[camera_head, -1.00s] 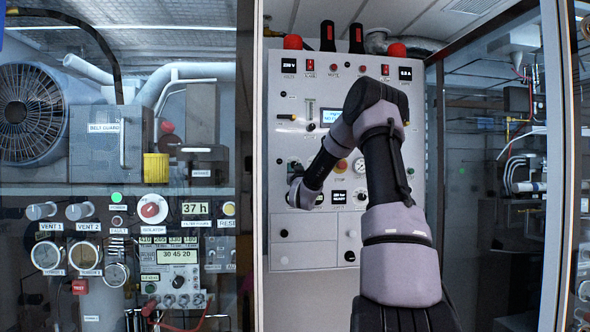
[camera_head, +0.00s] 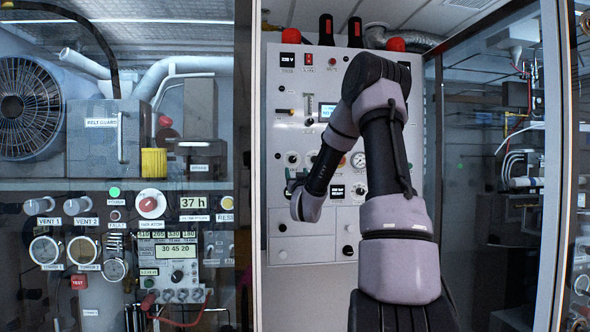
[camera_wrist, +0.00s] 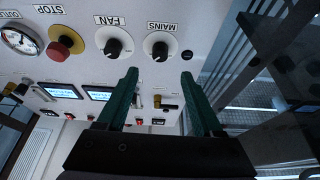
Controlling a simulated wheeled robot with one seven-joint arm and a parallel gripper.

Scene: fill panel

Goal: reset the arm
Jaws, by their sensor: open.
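My gripper shows in the wrist view (camera_wrist: 160,98) with its two green fingers spread apart and nothing between them. It faces a white control panel (camera_wrist: 75,75), which fills much of that view and appears turned in the picture. Beyond the fingertips are two black knobs, labelled FAN (camera_wrist: 114,44) and MAINS (camera_wrist: 158,46). The fingers look apart from both knobs. In the head view my arm stands in front of the white panel (camera_head: 300,215), bent at the elbow, with its forearm reaching down and left.
A red and yellow STOP button (camera_wrist: 66,43) and a gauge (camera_wrist: 20,39) sit beside the knobs. A glass-fronted cabinet (camera_head: 490,180) stands to the right. At left are a fan (camera_head: 28,108) and a panel of dials (camera_head: 130,225). Red lamps (camera_head: 395,44) top the white panel.

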